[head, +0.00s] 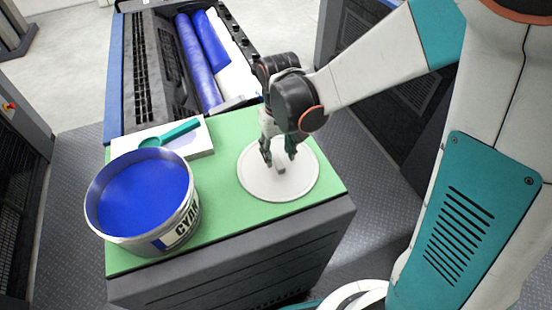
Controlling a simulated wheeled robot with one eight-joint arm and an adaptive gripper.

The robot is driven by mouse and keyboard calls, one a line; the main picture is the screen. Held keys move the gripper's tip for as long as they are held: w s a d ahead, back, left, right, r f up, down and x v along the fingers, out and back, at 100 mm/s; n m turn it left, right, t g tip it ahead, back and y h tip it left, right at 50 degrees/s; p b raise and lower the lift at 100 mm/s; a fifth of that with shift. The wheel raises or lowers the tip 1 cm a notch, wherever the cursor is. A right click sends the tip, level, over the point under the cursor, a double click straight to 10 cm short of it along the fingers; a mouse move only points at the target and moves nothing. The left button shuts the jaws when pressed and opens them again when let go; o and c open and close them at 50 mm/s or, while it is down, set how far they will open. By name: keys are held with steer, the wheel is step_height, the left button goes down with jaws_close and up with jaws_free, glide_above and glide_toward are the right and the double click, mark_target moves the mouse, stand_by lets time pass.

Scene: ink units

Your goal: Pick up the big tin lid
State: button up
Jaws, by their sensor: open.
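The big tin lid (293,187) is a round white disc with a raised rim and a small grey grip at its middle. It lies flat on the green top (222,225) of a dark cabinet. My gripper (279,160) points down over the lid's middle, with its fingers on either side of the grey grip. It is open. I cannot tell whether the fingertips touch the lid.
A large tin (178,233) of blue ink, marked CYAN, stands open at the left front. Behind it a teal spatula (172,135) lies on a white block (202,144). A machine with blue and white rollers (203,60) stands at the back. Green surface is free between tin and lid.

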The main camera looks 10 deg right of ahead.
mark_target(278, 161)
step_height(278, 161, down, 4)
steer(key=shift+r+b, duration=0.25)
steer(key=shift+b, duration=0.05)
jaws_close()
steer(key=shift+r, duration=0.1)
